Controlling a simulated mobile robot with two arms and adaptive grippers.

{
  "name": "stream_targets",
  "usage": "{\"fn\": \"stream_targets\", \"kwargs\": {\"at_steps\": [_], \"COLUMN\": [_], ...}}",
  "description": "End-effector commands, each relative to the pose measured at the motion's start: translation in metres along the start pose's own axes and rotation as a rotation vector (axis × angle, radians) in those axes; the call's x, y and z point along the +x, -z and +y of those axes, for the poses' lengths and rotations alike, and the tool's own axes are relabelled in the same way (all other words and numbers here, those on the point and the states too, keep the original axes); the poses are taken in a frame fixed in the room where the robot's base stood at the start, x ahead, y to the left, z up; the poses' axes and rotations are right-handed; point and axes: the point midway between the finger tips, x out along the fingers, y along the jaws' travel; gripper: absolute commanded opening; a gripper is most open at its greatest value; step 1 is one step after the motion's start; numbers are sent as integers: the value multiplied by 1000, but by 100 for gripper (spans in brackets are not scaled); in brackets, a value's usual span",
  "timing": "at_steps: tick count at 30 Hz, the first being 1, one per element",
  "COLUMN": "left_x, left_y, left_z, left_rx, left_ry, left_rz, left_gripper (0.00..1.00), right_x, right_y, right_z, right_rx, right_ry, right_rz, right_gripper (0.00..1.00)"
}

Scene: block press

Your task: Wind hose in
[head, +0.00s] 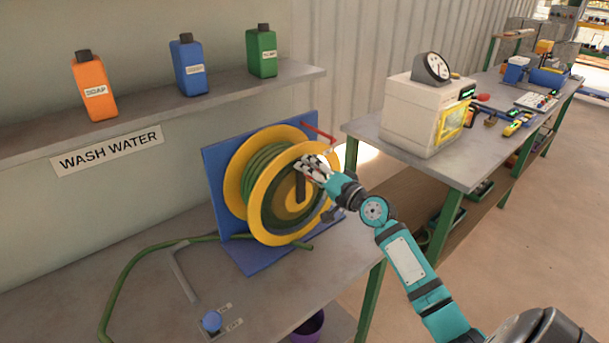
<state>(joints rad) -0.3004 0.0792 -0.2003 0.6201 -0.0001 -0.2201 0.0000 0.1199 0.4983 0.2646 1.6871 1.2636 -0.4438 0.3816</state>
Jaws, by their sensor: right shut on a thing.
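The hose reel has yellow side discs (233,178) and stands on a blue bracket (217,192) on the grey bench. Turns of green hose (262,163) lie wound between the discs. A loose run of the green hose (128,272) lies over the bench at the left, and a short end shows below the reel. A dark crank (300,190) sits on the reel's front face. My right gripper (311,168) is at the crank's upper end and shut on its handle, which the fingers mostly hide. My left gripper is not in view.
A blue knob (211,321) with small labels is at the bench front, beside a grey bent bar (184,272). Orange (95,88), blue (188,68) and green (262,53) bottles stand on the shelf above. A white machine (408,112) stands on the right table.

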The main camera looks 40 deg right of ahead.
Motion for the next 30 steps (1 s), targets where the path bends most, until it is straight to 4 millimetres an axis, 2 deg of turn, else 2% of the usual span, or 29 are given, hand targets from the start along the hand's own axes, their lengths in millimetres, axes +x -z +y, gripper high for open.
{"fn": "stream_targets", "kwargs": {"at_steps": [3, 4, 9, 10, 20, 23, 30], "left_x": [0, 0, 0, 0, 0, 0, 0], "left_y": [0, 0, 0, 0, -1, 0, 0], "left_z": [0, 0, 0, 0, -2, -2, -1], "left_rx": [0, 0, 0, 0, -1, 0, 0], "left_ry": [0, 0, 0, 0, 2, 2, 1], "left_rz": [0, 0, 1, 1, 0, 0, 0], "left_gripper": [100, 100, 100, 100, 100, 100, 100], "right_x": [-1, -1, 0, 0, -5, -17, -68], "right_y": [1, 1, 0, 0, 0, 0, -1], "right_z": [1, 1, 1, 1, 1, 2, 2], "right_rx": [0, 0, -1, -2, -2, -3, -3], "right_ry": [-3, -3, -2, -2, -2, -3, -6], "right_rz": [2, 2, 2, 2, 1, 0, 1], "right_gripper": [0, 35, 57, 59, 59, 59, 59]}}
